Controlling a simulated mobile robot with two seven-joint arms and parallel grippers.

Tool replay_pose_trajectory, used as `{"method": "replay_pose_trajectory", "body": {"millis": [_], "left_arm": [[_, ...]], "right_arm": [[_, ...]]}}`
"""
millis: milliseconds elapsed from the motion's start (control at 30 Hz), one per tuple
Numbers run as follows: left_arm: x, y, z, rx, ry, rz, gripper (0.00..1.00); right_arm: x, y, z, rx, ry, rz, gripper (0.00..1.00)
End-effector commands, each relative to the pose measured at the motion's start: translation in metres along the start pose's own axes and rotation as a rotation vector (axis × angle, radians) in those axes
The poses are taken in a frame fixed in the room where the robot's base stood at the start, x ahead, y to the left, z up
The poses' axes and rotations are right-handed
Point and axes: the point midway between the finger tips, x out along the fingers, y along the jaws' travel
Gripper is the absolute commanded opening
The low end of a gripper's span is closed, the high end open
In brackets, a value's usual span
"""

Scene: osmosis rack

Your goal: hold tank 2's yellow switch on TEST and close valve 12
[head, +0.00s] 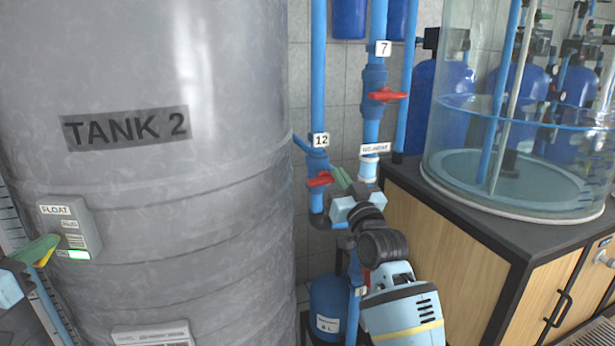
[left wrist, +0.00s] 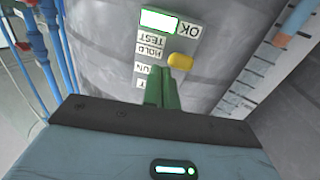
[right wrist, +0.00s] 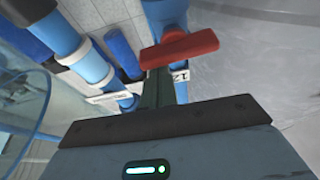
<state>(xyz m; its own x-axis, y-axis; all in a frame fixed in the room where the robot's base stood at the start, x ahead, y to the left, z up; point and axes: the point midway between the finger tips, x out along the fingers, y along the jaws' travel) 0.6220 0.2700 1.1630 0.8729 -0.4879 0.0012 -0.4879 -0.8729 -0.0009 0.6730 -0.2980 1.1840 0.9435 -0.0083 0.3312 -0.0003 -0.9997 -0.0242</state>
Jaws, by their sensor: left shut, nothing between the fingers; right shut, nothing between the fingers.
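Grey tank 2 (head: 190,60) carries a float box (head: 88,222) with a lit green lamp. Its yellow switch (left wrist: 181,61) shows beside the HOLD and TEST labels in the left wrist view; I cannot tell its exact setting. My left gripper (left wrist: 166,75) is shut and empty, with its green fingertips right beside the switch, perhaps touching. Valve 12's red handle (head: 320,180) lies roughly crosswise to its vertical blue pipe; it also shows in the right wrist view (right wrist: 185,48). My right gripper (right wrist: 158,75) is shut and empty, its fingertips at the handle; contact is unclear.
Valve 7 (head: 388,95), also with a red handle, is on the neighbouring pipe to the right. A wooden cabinet (head: 440,245) with a clear water tank (head: 530,185) stands at the right. A blue vessel (head: 328,305) stands low behind my right arm.

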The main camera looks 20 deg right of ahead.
Motion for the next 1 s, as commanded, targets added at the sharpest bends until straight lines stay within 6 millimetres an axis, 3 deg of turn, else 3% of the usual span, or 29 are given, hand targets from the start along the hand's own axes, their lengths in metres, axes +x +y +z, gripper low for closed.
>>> {"method": "replay_pose_trajectory", "body": {"millis": [267, 533, 1000], "left_arm": [[0.000, 0.000, 0.002, -0.002, -0.004, 0.000, 0.00], [0.000, 0.000, 0.002, -0.002, -0.004, 0.000, 0.00], [0.000, 0.000, 0.002, -0.002, -0.004, 0.000, 0.00]], "right_arm": [[0.002, -0.001, -0.003, 0.000, -0.004, -0.001, 0.00], [0.013, -0.004, -0.040, 0.000, 0.003, 0.000, 0.00], [-0.060, -0.002, -0.037, -0.001, -0.002, 0.000, 0.00]]}}
